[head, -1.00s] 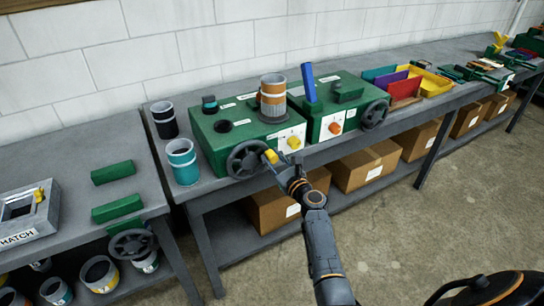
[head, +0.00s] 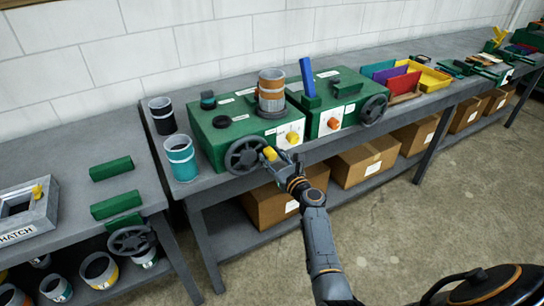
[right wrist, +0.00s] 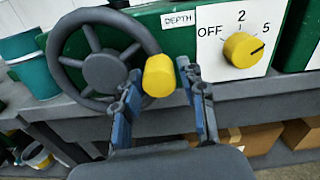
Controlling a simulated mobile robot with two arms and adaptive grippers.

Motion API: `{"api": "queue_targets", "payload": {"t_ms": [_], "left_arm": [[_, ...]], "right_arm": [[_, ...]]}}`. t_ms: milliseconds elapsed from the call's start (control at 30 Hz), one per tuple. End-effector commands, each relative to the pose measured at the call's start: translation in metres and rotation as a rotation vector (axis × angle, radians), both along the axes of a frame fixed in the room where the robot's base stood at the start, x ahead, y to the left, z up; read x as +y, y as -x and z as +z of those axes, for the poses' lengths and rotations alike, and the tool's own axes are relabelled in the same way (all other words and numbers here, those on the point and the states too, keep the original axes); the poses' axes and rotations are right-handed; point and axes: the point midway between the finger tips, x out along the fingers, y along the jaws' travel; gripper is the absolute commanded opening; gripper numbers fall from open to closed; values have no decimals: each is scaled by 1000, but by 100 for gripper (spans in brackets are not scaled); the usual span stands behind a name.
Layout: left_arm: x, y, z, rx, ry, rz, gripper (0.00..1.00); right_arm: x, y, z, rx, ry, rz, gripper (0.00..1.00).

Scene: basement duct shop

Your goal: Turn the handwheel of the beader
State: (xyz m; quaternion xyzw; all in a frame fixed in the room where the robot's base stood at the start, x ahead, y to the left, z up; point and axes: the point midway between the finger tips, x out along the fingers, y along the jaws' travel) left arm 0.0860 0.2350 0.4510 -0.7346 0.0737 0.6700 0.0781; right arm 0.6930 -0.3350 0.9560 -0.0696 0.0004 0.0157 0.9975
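The green machine (head: 237,143) with a grey spoked handwheel (head: 247,155) on its front stands on the bench. The handwheel shows large in the right wrist view (right wrist: 104,70), with a yellow grip knob (right wrist: 159,76) on the right of its rim. My right gripper (head: 271,155) is at this knob; in the right wrist view its fingers (right wrist: 160,78) stand apart, one either side of the knob, with small gaps showing. A yellow dial (right wrist: 242,50) beside the wheel points near 5. Whether this machine is the beader cannot be read. My left gripper is not in view.
A second green machine (head: 345,88) with its own handwheel (head: 374,109) stands to the right. Another handwheel (head: 131,240) is on the left bench. A teal can (head: 181,158) and a black can (head: 162,115) stand left of the machine. Cardboard boxes (head: 271,203) fill the lower shelf.

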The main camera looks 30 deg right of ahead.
Motion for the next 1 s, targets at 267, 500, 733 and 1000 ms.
{"api": "queue_targets", "payload": {"t_ms": [267,500,733,1000], "left_arm": [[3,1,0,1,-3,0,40],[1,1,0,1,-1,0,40],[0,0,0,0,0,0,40],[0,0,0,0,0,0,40]], "right_arm": [[0,5,1,-1,3,0,41],[-2,44,0,0,3,-1,41],[-3,92,0,1,2,0,41],[-4,118,0,0,0,0,41]]}}
